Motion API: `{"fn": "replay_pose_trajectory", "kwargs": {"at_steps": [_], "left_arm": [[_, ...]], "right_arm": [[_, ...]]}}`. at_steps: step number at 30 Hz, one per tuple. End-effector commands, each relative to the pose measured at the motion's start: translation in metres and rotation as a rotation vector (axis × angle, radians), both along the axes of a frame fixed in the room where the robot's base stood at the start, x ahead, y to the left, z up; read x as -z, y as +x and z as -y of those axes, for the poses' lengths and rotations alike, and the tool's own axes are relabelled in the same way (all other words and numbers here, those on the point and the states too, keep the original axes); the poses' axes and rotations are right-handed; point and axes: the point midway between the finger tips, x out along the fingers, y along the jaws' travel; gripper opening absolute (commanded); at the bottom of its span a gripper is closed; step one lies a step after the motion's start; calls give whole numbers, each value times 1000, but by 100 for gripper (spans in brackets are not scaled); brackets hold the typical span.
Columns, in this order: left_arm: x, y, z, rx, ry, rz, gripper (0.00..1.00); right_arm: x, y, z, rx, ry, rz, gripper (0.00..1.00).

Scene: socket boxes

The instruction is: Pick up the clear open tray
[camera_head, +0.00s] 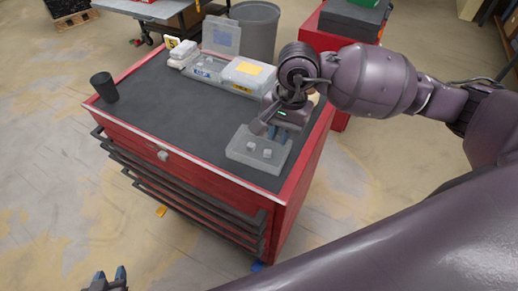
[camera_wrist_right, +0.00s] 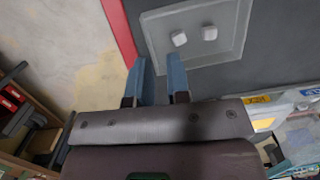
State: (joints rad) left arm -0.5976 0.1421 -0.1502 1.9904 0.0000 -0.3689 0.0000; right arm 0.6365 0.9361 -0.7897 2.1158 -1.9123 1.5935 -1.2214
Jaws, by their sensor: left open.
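The clear open tray (camera_head: 258,153) lies on the dark top of the red tool cabinet, near its front right corner. It is shallow and see-through, with two small whitish pieces in it. It also shows in the right wrist view (camera_wrist_right: 215,48), at the top. My right gripper (camera_head: 273,132) is at the tray's far edge, pointing down. In the right wrist view its two blue fingers (camera_wrist_right: 157,58) stand apart at the tray's near corner; I cannot tell whether they touch it. My left gripper (camera_head: 110,272) is open and empty at the bottom left, away from the cabinet.
A black cup (camera_head: 104,87) stands at the cabinet's left corner. At the back are a clear box with a raised lid (camera_head: 221,37) and a closed clear box with a yellow label (camera_head: 248,75). The middle of the dark cabinet top (camera_head: 170,105) is free.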

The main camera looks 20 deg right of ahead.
Motion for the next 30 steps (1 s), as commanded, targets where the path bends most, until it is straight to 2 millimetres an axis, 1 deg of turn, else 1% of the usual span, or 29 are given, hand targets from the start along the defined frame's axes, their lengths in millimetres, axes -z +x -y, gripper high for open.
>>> {"fn": "replay_pose_trajectory", "kwargs": {"at_steps": [1,3,6,8,15,18,23,26,30], "left_arm": [[0,0,0,0,0,1,40],[0,1,0,0,0,1,40],[0,1,0,0,0,1,40],[-1,1,0,0,0,1,40],[-2,0,0,0,0,1,40],[-2,-1,0,-1,1,-1,40],[-2,-3,-1,-3,0,-5,40],[-5,-4,-1,-3,0,-6,40],[-10,-3,-1,-3,0,-4,40]], "right_arm": [[-3,6,11,-17,-61,21,17],[-6,11,21,-32,-119,38,17],[-5,13,29,-42,-159,47,17],[1,13,30,-42,-164,47,17],[35,13,29,-42,-161,45,17],[44,13,29,-41,-161,46,17],[52,13,30,-41,-160,46,17],[62,12,31,-39,-160,45,17],[82,11,32,-40,-158,43,17]]}}
